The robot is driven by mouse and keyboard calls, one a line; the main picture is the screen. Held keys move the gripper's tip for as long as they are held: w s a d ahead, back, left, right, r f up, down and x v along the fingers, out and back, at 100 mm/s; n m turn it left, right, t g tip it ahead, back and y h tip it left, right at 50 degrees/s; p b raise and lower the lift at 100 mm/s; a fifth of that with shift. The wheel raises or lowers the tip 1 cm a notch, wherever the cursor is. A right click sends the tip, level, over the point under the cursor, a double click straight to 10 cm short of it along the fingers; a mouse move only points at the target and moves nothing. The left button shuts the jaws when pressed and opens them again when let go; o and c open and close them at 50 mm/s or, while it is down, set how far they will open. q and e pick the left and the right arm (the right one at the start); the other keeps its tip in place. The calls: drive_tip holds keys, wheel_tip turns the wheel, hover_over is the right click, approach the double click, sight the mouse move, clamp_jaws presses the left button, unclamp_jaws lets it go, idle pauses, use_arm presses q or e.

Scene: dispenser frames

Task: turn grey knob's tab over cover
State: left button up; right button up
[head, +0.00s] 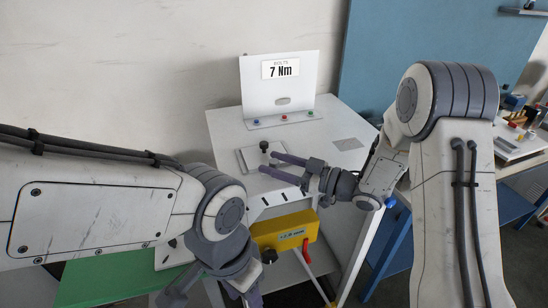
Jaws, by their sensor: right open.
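A small dark grey knob (264,146) stands upright on a pale flat plate (247,160) on the white cabinet's top. The plate may be the cover. The knob's tab is too small to make out. My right gripper (267,163) is open, its two fingers pointing left just in front of the knob and over the plate's right part. I see a gap between the fingers with nothing held; whether a finger touches the knob, I cannot tell. My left gripper (212,296) hangs low at the bottom edge, partly cut off, away from the plate.
A white panel (255,82) with a "7 Nm" label stands behind, with coloured buttons at its foot. A yellow box (284,232) with a dark knob (269,256) is on the cabinet's front. A green surface (110,280) lies lower left. A cluttered bench (515,150) stands right.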

drive_tip(key=shift+w+a, duration=0.1)
drive_tip(key=shift+a, duration=0.2)
clamp_jaws()
